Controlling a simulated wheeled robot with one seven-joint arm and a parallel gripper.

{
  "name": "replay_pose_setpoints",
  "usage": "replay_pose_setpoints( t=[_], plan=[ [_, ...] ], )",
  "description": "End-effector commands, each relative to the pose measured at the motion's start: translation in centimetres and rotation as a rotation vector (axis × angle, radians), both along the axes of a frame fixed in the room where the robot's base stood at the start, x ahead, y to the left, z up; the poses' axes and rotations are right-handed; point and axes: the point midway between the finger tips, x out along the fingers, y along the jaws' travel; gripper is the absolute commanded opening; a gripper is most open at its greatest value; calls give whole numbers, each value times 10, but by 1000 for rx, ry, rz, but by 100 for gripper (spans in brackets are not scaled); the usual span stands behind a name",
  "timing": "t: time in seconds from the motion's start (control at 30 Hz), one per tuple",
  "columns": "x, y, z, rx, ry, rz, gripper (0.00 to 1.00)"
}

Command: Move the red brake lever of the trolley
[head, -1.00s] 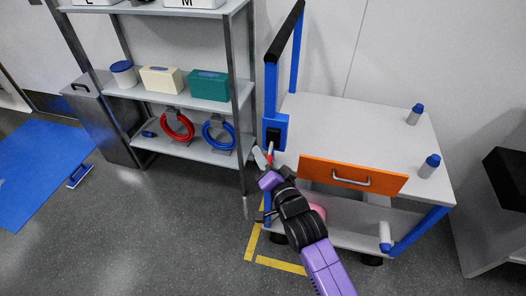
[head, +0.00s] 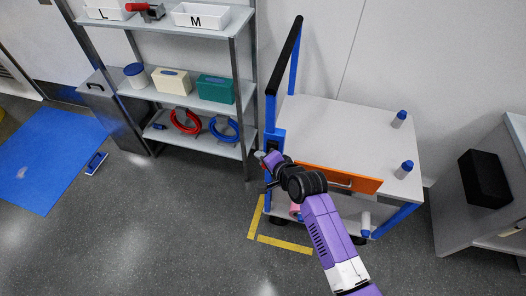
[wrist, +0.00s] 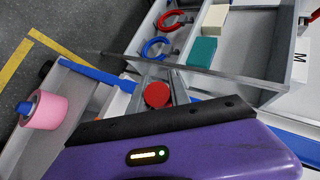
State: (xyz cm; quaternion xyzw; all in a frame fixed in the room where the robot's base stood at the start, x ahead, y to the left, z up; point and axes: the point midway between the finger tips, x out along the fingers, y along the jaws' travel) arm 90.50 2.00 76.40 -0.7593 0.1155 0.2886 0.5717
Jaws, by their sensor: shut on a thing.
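The trolley (head: 335,120) has a pale top, blue posts and a black handle bar. The blue brake housing (head: 276,137) is on its left post. My gripper (head: 266,160) is just below the housing and hides most of the lever in the head view. In the wrist view, the round red end of the brake lever (wrist: 157,94) sits between the fingers of my gripper (wrist: 160,90), which are shut on it. The lever's shaft and exact angle are hidden.
An orange drawer front (head: 338,178) is close beside my arm. A shelf rack (head: 208,143) with red and blue rings stands to the left. A pink roll (wrist: 45,110) is on the trolley's lower shelf. Yellow floor tape (head: 284,245) runs in front. Open floor lies at left.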

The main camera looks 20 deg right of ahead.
Motion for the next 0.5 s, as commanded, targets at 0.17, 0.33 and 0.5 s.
replay_pose_setpoints(
  t=[0.17, 0.33, 0.5],
  plan=[
    [1, -1, 12, 65, 92, 0, 0],
    [2, -1, 15, 114, 158, 1, 0],
    [2, -1, 15, 144, 201, 1, 0]
  ],
)
